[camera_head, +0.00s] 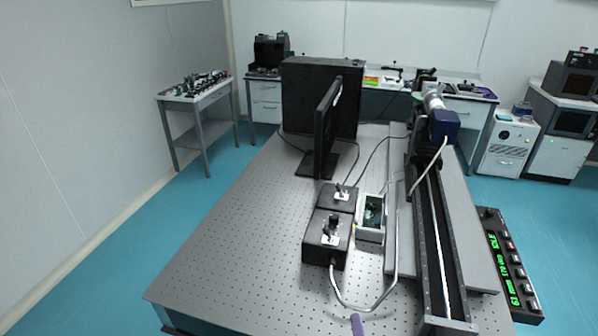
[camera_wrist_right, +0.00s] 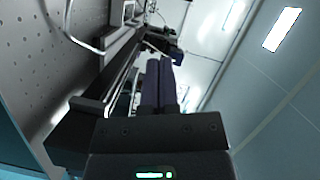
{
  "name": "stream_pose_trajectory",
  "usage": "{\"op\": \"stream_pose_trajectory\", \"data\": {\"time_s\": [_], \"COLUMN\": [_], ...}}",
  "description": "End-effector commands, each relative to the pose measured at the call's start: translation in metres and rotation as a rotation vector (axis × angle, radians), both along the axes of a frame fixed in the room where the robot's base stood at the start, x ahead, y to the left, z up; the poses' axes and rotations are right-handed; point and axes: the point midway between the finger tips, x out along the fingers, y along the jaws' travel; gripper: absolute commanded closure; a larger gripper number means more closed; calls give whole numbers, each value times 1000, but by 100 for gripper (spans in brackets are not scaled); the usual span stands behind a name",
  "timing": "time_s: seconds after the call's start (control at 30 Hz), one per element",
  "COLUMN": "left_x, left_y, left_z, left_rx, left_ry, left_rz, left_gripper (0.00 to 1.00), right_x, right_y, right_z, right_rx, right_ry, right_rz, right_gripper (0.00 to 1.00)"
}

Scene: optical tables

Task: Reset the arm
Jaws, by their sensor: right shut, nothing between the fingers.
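My right gripper shows at the bottom edge of the head view as a purple fingertip (camera_head: 357,324), just below a bent grey cable; the rest of it is out of the picture. In the right wrist view its two dark purple fingers (camera_wrist_right: 159,86) lie side by side, shut and empty. The perforated optical table (camera_head: 220,235) lies beyond it. My left gripper is not in view.
Two black joystick boxes (camera_head: 326,238) and a small white-framed device (camera_head: 371,215) stand mid-table. A long black rail (camera_head: 432,215) carries a camera-like unit (camera_head: 441,121). A monitor (camera_head: 326,130) stands behind. The table's left part is clear.

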Motion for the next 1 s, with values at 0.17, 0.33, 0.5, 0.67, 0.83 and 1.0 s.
{"op": "stream_pose_trajectory", "data": {"time_s": [0.17, 0.33, 0.5, 0.67, 0.83, 1.0], "left_x": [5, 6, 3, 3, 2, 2], "left_y": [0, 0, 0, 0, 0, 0], "left_z": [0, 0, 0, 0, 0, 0], "left_rx": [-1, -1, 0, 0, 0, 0], "left_ry": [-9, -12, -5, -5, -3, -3], "left_rz": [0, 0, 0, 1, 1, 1], "left_gripper": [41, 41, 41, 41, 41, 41], "right_x": [-5, -16, -38, -65, -99, -137], "right_y": [10, 21, 26, 22, 5, -19], "right_z": [1, 0, -5, -11, -13, -9], "right_rx": [-100, -238, -436, -635, -835, -1006], "right_ry": [55, 133, 253, 391, 560, 750], "right_rz": [115, 253, 425, 577, 714, 823], "right_gripper": [100, 100, 100, 100, 100, 100]}}
